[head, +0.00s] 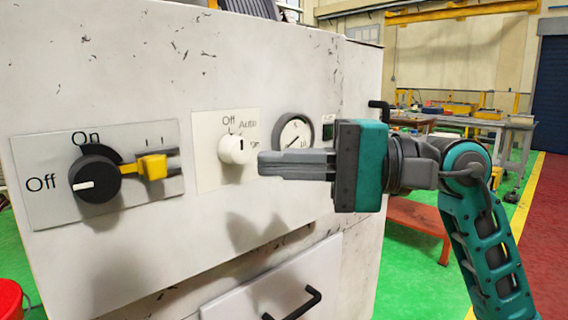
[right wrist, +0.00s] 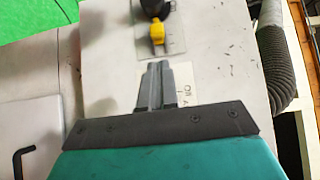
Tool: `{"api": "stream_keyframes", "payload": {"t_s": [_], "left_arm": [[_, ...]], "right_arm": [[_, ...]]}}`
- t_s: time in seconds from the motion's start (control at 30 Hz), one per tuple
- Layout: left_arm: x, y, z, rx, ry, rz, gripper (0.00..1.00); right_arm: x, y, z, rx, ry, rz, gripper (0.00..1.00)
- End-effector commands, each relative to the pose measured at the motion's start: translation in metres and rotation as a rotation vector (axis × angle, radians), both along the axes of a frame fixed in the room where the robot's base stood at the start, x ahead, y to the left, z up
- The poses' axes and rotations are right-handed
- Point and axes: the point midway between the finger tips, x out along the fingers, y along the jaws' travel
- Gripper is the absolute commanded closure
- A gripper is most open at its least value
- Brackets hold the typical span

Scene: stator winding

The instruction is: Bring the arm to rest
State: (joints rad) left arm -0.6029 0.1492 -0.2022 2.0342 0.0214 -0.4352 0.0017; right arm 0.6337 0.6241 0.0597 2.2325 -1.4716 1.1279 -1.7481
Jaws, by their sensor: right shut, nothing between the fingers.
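My right gripper (head: 262,164) is shut and empty, in front of the white cabinet (head: 240,85), its fingers pointing left across the panel. In the right wrist view its fingers (right wrist: 156,68) point toward the yellow piece on the panel. The black rotary switch (head: 96,178) sits on the grey plate at left, with its white mark toward the Off label. A yellow latch piece (head: 152,167) sits just right of it. A white knob (head: 235,149) on a pale plate stands just left of my fingertips. My left gripper is not in view.
A round gauge (head: 295,136) is partly hidden behind my right gripper. A drawer with a black handle (head: 294,304) is below. A red bucket (head: 10,298) stands at lower left. A low orange bench (head: 416,216) and worktables (head: 480,122) are behind on the right. Green floor lies between.

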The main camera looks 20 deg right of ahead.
Motion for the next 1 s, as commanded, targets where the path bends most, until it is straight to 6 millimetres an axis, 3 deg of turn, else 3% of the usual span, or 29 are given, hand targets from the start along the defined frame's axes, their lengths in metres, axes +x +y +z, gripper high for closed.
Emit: {"api": "stream_keyframes", "payload": {"t_s": [0.23,0.33,0.47,0.57,0.67,0.77,0.9,0.93,1.0], "left_arm": [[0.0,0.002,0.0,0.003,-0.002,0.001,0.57],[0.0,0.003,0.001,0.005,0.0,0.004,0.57],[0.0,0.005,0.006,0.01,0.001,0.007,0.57],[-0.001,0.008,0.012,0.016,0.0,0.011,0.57],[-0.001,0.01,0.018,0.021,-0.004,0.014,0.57],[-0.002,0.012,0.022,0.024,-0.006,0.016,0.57],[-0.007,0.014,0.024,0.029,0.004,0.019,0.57],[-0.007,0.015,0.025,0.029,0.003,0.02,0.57],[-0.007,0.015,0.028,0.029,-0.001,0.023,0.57]], "right_arm": [[0.0,0.001,-0.001,0.011,0.012,0.005,1.0],[0.0,0.005,-0.004,0.101,0.112,0.046,1.0],[0.003,0.012,-0.014,0.407,0.46,0.168,1.0],[0.014,0.008,-0.027,0.757,0.853,0.281,1.0],[0.033,-0.006,-0.054,1.137,1.255,0.379,1.0],[0.053,-0.026,-0.101,1.545,1.64,0.461,1.0],[0.063,-0.049,-0.2,2.192,2.083,0.555,1.0],[0.06,-0.052,-0.223,-2.215,-2.042,-0.544,1.0],[0.048,-0.056,-0.275,-2.062,-1.751,-0.471,1.0]]}}
